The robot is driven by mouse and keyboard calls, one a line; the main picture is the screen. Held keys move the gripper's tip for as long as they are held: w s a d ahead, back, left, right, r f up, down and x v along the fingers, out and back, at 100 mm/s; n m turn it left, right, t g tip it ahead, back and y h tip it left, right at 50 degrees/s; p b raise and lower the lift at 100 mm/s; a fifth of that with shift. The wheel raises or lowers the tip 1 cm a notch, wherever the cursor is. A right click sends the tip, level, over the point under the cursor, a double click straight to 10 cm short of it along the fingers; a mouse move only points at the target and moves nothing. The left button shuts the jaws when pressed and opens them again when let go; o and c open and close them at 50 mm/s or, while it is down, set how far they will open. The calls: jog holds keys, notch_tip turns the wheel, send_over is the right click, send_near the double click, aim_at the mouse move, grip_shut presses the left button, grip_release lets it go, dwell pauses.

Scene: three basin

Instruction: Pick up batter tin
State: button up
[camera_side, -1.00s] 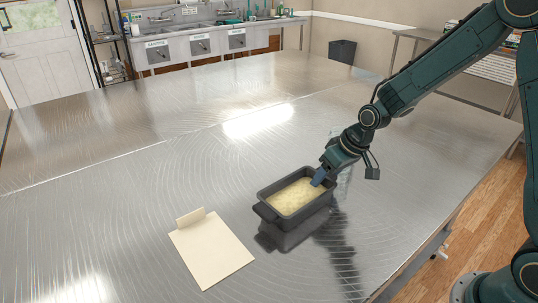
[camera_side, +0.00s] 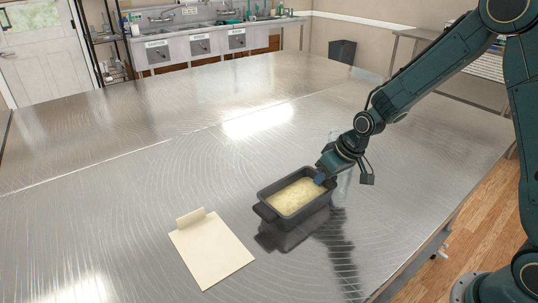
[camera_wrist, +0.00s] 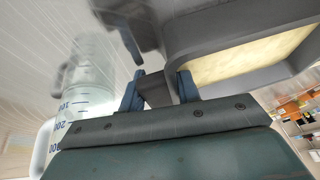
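The batter tin (camera_side: 266,211) is a dark grey rectangular loaf tin holding pale yellow batter (camera_side: 296,196). It sits on the steel table, with a lug at each end. My gripper (camera_side: 319,179) is low at its far right end. In the wrist view, the tin (camera_wrist: 215,50) fills the upper right, and its near lug (camera_wrist: 157,92) lies between the two blue fingers of my gripper (camera_wrist: 160,88). The fingers stand apart, one on each side of the lug. Whether they touch it is hard to tell.
A clear measuring jug (camera_wrist: 85,90) with blue markings stands close to the left of my gripper in the wrist view. A cream card (camera_side: 211,250) with a raised tab lies left of the tin. The rest of the steel table (camera_side: 120,200) is mostly clear.

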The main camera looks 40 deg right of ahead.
jog(key=c, duration=0.3)
jog(key=shift+c, duration=0.2)
jog(key=shift+r, duration=0.35)
notch_tip(320, 180, up, 19)
dwell(1.6)
jog(key=shift+r, duration=0.2)
dwell(0.5)
jog(key=o, duration=0.4)
grip_shut()
